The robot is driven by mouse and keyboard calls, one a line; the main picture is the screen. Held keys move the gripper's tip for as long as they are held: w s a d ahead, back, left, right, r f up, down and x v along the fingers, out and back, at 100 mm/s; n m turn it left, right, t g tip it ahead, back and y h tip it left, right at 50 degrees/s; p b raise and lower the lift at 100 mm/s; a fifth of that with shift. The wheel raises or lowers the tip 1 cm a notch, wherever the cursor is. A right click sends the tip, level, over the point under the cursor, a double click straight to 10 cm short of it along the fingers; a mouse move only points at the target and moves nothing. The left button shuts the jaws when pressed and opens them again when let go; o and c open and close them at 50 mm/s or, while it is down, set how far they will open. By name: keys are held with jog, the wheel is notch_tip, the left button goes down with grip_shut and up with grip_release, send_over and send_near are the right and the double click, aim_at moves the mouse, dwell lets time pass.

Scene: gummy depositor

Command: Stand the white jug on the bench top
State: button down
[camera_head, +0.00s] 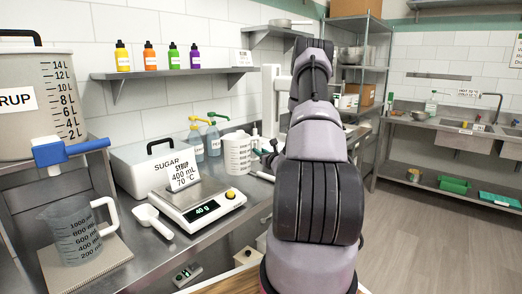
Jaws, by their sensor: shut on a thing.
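The white jug (237,153), with dark measuring marks on its side, is upright above or on the steel bench top (207,228), behind the scale. I cannot tell whether its base touches the bench. My gripper (266,156) is at the jug's right side and is shut on it, around where its handle would be. My own arm hides most of the gripper and the bench to the right of it.
A scale (201,205) with a syrup card, a white scoop (153,222), a sugar box (140,168) and pump bottles (213,138) crowd the bench. A clear jug (72,235) stands at left below the syrup tank's blue tap (62,151). Bare bench shows in front of the scale.

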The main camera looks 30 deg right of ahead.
jog(key=shift+f, duration=3.25)
jog(key=c, duration=0.7)
grip_release()
jog(key=s, duration=1)
jog(key=shift+s+a, duration=0.25)
jog(key=shift+s, duration=0.15)
